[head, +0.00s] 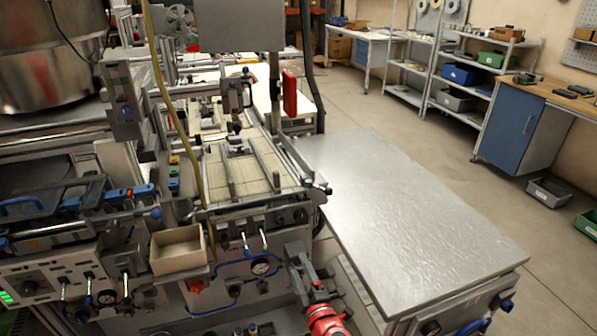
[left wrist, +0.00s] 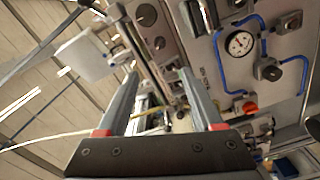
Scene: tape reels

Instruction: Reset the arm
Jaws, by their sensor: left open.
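My left gripper (head: 301,268) shows at the bottom centre of the head view, in front of the machine's lower panel, with the red part of my arm (head: 327,320) below it. In the left wrist view its two grey fingers (left wrist: 157,74) are spread apart, with red at their bases. Nothing is held between them. My right gripper is in neither view.
The machine (head: 250,235) with valves and a gauge (left wrist: 240,43) fills the left and centre. A small open beige box (head: 177,250) sits on its front. A bare metal table (head: 400,205) is at right. Shelves (head: 455,75) and a workbench (head: 545,90) stand farther back, beyond open floor.

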